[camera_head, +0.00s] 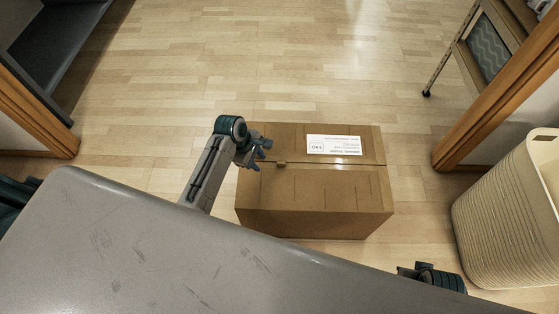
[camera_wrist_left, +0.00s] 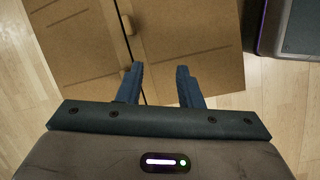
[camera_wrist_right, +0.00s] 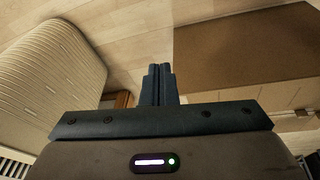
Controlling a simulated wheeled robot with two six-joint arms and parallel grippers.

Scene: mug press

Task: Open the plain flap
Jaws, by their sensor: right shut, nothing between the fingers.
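A brown cardboard box (camera_head: 315,223) stands on the floor with its top closed. A seam splits the top into two flaps. The far flap carries a white label (camera_head: 333,145); the near, plain flap (camera_head: 310,190) has no label. A small tab (camera_head: 281,165) sits at the seam. My left gripper (camera_head: 263,154) is open and empty over the left end of the box, by the seam. In the left wrist view its fingers (camera_wrist_left: 159,72) point at the top, apart from each other; contact cannot be told. My right gripper (camera_wrist_right: 159,70) is shut and empty, beside the box.
A cream ribbed basket (camera_head: 505,215) stands right of the box, and also shows in the right wrist view (camera_wrist_right: 50,65). Wooden frames (camera_head: 500,95) edge the opening on both sides. A wheeled rack (camera_head: 470,50) stands back right. The floor behind the box is clear.

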